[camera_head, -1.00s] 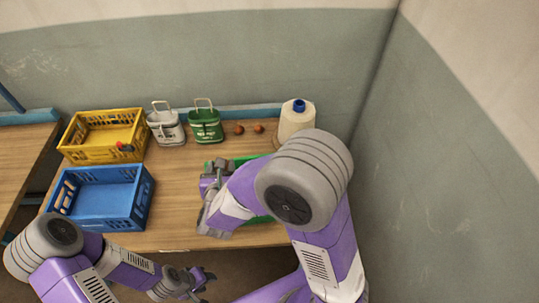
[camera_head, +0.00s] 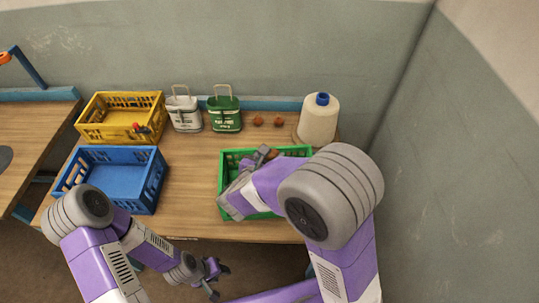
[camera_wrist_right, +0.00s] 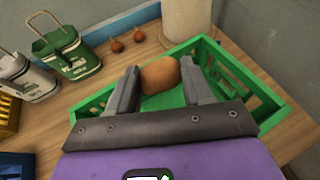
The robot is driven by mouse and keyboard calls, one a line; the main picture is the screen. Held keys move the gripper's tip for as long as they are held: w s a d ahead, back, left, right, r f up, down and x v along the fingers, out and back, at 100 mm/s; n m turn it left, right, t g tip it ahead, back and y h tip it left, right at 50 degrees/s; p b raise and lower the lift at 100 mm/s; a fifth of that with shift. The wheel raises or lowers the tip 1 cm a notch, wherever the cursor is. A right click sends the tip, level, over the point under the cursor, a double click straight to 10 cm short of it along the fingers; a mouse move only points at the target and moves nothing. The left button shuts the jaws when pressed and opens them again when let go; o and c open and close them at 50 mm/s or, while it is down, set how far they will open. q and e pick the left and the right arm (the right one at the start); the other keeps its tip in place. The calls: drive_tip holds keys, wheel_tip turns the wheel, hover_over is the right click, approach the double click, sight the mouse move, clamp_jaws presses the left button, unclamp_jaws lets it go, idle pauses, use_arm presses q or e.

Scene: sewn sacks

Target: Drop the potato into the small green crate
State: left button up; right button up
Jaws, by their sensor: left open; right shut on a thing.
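The brown potato (camera_wrist_right: 160,76) sits between the two fingers of my right gripper (camera_wrist_right: 159,68) in the right wrist view. The right gripper also shows in the head view (camera_head: 267,154), over the small green crate (camera_head: 292,150). The crate's green floor and walls (camera_wrist_right: 240,75) show around and behind the potato in the wrist view. My right forearm hides the crate's near right part in the head view. My left gripper (camera_head: 218,281) is open and empty, low in front of the table edge.
A blue crate (camera_head: 112,182) and a yellow crate (camera_head: 120,117) stand at the left. Bare tabletop (camera_head: 190,175) lies between the blue and green crates.

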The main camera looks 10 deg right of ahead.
drive_tip(key=shift+f, duration=0.35)
drive_tip(key=shift+r, duration=0.1)
drive_tip(key=o, duration=1.1)
drive_tip(key=shift+s, duration=0.1)
drive_tip(key=p+v, duration=0.1)
drive_tip(key=v, duration=0.6)
drive_tip(key=shift+a+p, duration=0.15)
drive_tip(key=shift+p, duration=0.15)
drive_tip(key=shift+s, duration=0.15)
